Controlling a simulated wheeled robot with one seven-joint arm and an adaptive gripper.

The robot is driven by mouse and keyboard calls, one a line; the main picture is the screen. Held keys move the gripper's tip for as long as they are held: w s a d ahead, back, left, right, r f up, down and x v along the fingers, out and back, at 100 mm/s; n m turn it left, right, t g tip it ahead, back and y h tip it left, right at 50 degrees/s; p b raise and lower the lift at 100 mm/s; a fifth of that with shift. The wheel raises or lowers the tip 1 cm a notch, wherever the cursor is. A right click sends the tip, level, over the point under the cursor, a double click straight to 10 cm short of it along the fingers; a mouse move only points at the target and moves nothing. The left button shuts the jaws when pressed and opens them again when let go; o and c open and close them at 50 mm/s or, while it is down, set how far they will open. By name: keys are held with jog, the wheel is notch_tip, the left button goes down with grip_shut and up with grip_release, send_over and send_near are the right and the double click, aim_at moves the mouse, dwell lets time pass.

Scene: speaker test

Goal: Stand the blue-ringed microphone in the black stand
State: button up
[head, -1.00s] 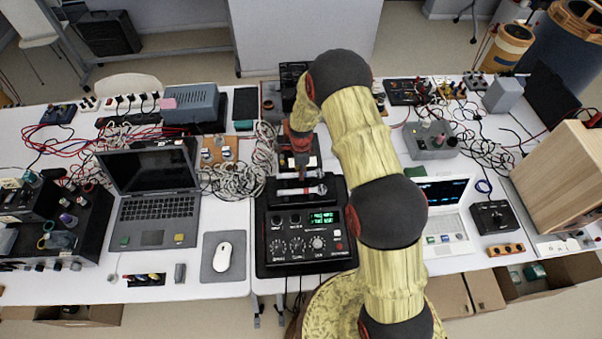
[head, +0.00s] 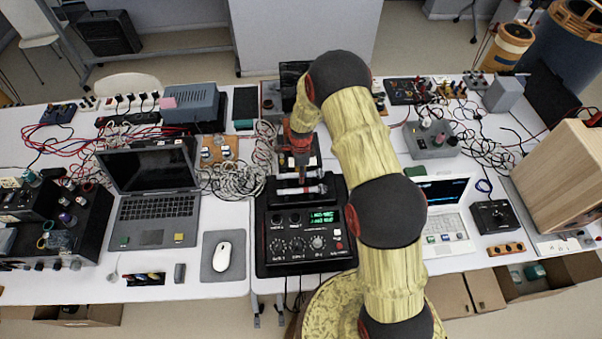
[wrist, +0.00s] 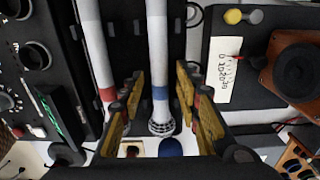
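The blue-ringed microphone (wrist: 160,94) is a white rod with a blue band and a mesh head, lying in the middle of the wrist view. My gripper (wrist: 158,85) is open, with one yellow finger on each side of this microphone near its blue band. I see gaps between fingers and rod. In the head view my gripper (head: 300,158) is above the back of the black mixer, and it hides most of the blue-ringed microphone there. I cannot clearly pick out the black stand in either view.
A second white microphone with a red ring (wrist: 107,95) lies parallel, close on the left. It lies along the back of the black mixer (head: 285,255) in the head view. A laptop (head: 155,195), mouse (head: 223,256) and tangled cables (head: 235,178) are left; a white device (head: 440,215) is right.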

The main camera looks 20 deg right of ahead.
jog(key=r, duration=0.7)
jog(key=shift+a+r, duration=0.3)
jog(key=shift+r, duration=0.1)
jog(key=s+r+n+t, duration=0.1)
jog(key=s+r+n, duration=0.25)
jog(key=r, duration=0.65)
jog(key=s+r+n+t, duration=0.1)
jog(key=s+r+n, duration=0.25)
jog(key=r, duration=0.65)
jog(key=s+r+n+t, duration=0.1)
jog(key=s+r+n, duration=0.25)
jog(key=r, duration=0.65)
jog(key=s+r+n+t, duration=0.1)
jog(key=s+r+n, duration=0.4)
jog(key=s, duration=0.6)
jog(key=s+r+n+t, duration=0.2)
jog(key=s+r+n, duration=0.3)
jog(key=s, duration=0.6)
notch_tip(320, 180, down, 12)
jog(key=b, duration=1.1)
jog(key=shift+d+b, duration=0.2)
jog(key=shift+b, duration=0.1)
jog(key=shift+o, duration=0.4)
jog(key=shift+r, duration=0.1)
